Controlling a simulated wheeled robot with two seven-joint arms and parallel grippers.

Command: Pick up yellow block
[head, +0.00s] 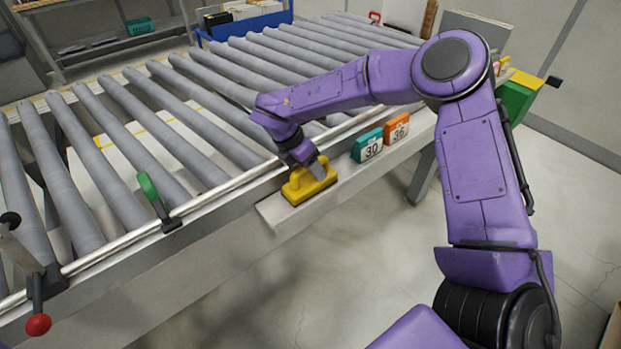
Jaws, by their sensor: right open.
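The yellow block (308,187) has a flat base with a raised handle on top. It lies on the narrow ledge (272,212) along the front of the roller conveyor. My right gripper (317,168) points down at the block's handle from above, at its right part. It is open, and its fingers are at or very close to the handle; I cannot tell whether they touch it. The fingers partly hide the block's top. My left gripper is not in the view.
A teal block marked 30 (367,146) and an orange block marked 36 (396,128) stand right of the yellow block. A green-handled lever (150,190) and a red-knobbed lever (38,323) are on the front rail. A blue crate (245,24) stands behind the rollers (110,185).

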